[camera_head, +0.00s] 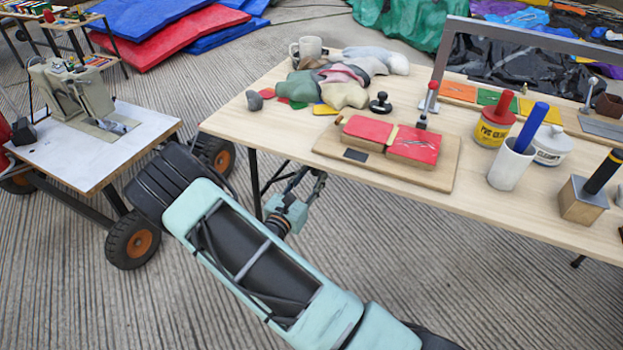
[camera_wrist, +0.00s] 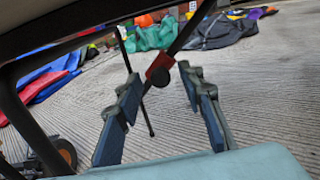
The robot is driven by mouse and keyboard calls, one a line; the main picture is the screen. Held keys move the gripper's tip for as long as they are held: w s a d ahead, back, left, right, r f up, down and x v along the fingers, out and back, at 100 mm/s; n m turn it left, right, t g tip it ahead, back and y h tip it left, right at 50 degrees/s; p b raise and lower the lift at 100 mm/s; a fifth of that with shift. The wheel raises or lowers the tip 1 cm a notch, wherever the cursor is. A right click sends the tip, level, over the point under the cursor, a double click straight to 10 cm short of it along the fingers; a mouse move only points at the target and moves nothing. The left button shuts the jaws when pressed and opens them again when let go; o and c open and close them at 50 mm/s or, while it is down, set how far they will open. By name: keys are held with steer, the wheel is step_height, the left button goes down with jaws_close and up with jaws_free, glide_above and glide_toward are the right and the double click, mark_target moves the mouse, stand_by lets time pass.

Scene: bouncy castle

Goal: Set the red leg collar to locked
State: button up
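The red leg collar (camera_wrist: 158,68) sits on a slanted dark table leg (camera_wrist: 186,32) in the wrist view, with a round dark knob on its face. I cannot make out whether it is locked. My gripper (camera_wrist: 160,108) is open and empty, its two blue-padded fingers apart. The collar appears between and beyond the fingertips; no contact shows. In the head view my gripper (camera_head: 305,186) is by the front edge of the wooden table (camera_head: 235,122), partly under it. I cannot pick out the collar there.
The tabletop's dark underside (camera_wrist: 90,22) hangs close above the gripper. On the table are a board with red blocks (camera_head: 385,137), pots (camera_head: 494,124) and a mug (camera_head: 308,47). A sewing-machine cart (camera_head: 120,150) stands left. Ribbed floor (camera_head: 130,310) is open in front.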

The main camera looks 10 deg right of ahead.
steer(key=shift+w, duration=0.15)
steer(key=shift+c, duration=0.6)
jaws_close()
